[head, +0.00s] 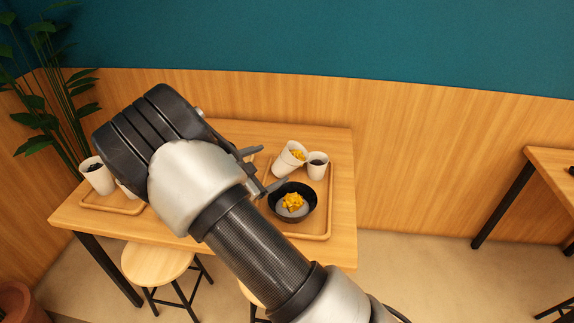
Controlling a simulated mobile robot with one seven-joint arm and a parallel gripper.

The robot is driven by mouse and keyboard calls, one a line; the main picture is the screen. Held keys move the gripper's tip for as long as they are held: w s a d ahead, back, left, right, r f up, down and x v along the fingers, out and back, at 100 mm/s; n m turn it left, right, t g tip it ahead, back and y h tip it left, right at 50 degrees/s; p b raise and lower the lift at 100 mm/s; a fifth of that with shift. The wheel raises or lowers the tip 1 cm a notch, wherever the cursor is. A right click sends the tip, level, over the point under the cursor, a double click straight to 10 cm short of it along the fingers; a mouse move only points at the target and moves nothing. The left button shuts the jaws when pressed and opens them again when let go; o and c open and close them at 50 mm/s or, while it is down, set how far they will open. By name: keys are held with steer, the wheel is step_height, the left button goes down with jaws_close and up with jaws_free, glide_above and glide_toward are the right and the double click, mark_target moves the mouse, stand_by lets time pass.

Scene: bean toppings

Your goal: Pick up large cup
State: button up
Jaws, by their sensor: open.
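The larger white cup (286,163) on the right tray holds yellow pieces and looks tilted to the right, close against a smaller white cup (317,171) with dark contents. My gripper (275,166) is open and empty. Its two fingers point right, with their tips just left of the larger cup, one toward its upper side and one below it. I cannot tell how near the fingers are to it in depth. Another white cup (98,180) with dark contents stands on the left tray, partly beside my arm.
A black bowl (307,213) with yellow pieces on a pale food sits at the front of the right tray (325,225), just below the lower finger. The wooden table (343,190) stands near a wood-panelled wall. A stool (155,262) stands in front.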

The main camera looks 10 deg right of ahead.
steer(key=x, duration=0.6)
steer(key=shift+w+d+f+b, duration=0.15)
steer(key=shift+d+b, duration=0.05)
steer(key=shift+b, duration=0.15)
steer(key=x, duration=0.4)
steer(key=shift+f+b, duration=0.35)
steer(key=shift+b, duration=0.05)
steer(key=shift+w+d+f, duration=0.15)
steer(key=shift+w+d, duration=0.15)
steer(key=shift+w, duration=0.15)
steer(key=c, duration=1.5)
step_height(320, 180, up, 10)
steer(key=shift+r+p, duration=0.1)
steer(key=shift+p, duration=0.85)
steer(key=shift+c, duration=0.2)
step_height(320, 180, up, 5)
steer(key=p, duration=0.5)
glide_above(287, 158)
steer(key=shift+w+d+r, duration=0.15)
steer(key=shift+w+d, duration=0.1)
